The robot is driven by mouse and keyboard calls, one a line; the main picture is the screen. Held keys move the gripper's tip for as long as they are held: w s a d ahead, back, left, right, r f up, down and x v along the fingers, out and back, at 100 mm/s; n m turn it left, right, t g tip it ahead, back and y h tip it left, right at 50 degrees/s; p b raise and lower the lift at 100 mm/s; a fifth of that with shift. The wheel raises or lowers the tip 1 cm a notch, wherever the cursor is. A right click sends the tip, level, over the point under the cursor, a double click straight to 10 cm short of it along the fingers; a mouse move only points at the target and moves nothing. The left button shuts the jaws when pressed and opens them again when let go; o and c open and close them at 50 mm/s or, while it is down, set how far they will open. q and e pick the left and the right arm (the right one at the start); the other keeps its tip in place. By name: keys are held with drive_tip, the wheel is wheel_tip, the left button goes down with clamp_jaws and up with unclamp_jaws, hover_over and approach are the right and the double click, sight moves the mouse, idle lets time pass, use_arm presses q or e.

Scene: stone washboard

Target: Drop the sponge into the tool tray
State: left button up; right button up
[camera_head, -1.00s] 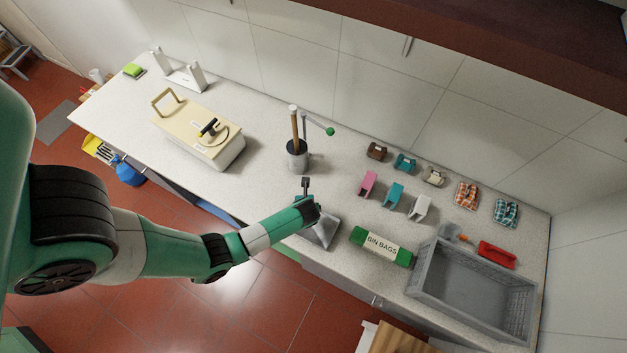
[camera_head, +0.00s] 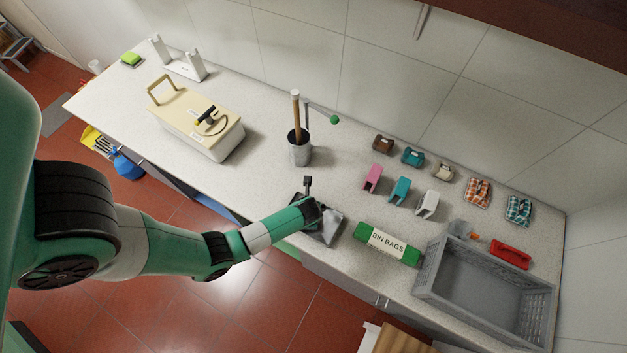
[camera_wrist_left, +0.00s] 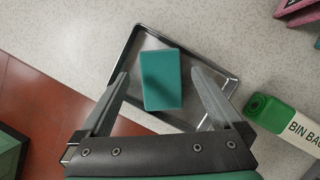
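A teal block that looks like the sponge (camera_wrist_left: 162,79) lies in a shallow metal tray (camera_wrist_left: 137,52) in the left wrist view. This looks like the tool tray, which also shows at the front edge of the counter in the head view (camera_head: 327,234). My left gripper (camera_wrist_left: 160,73) is open above the tray. Its fingers are on either side of the block, with a visible gap on both sides. In the head view my left gripper (camera_head: 314,207) hides part of the tray, and I cannot make out the block there. My right gripper is not in view.
A green bin bags roll (camera_head: 388,244) lies right of the tray. A grey crate (camera_head: 424,277) stands farther right. A metal pot with tall tools (camera_head: 299,151) stands behind the tray. A bright green item (camera_head: 131,59) lies at the far left.

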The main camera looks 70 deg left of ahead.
use_arm(q)
drive_tip(key=p+v, duration=0.2)
drive_tip(key=v, duration=0.9)
drive_tip(key=shift+d+r+p, duration=0.2)
drive_tip(key=shift+r+p, duration=0.1)
drive_tip(key=shift+p, duration=0.1)
